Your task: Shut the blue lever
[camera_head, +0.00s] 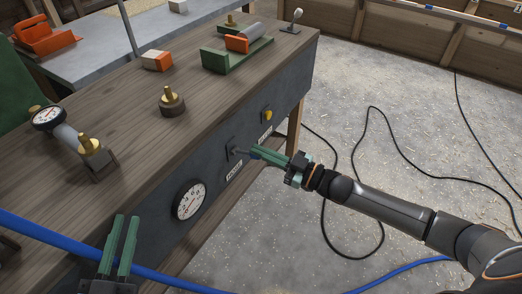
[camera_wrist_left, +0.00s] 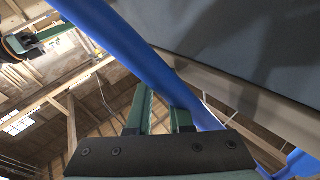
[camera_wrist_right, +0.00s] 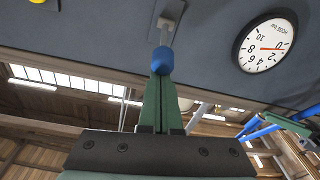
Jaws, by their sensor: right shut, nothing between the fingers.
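The blue lever (camera_wrist_right: 163,59) has a blue knob on a short grey stem, fixed to the grey front panel of the bench. In the head view, its small stem (camera_head: 237,151) sticks out of the panel above a white label. My right gripper (camera_head: 268,156) is shut and empty, with its green fingertips at the knob. In the right wrist view, the fingertips (camera_wrist_right: 162,78) overlap the knob's lower edge; I cannot tell whether they touch. My left gripper (camera_head: 126,222) is open and empty at the lower left, its fingers (camera_wrist_left: 160,95) apart near a blue hose.
The blue hose (camera_head: 60,234) crosses the lower left. A round gauge (camera_head: 189,200) and a yellow button (camera_head: 267,115) are on the panel. The wooden bench top (camera_head: 130,115) carries brass fittings and a green holder (camera_head: 236,57). Black cable lies on the floor at right.

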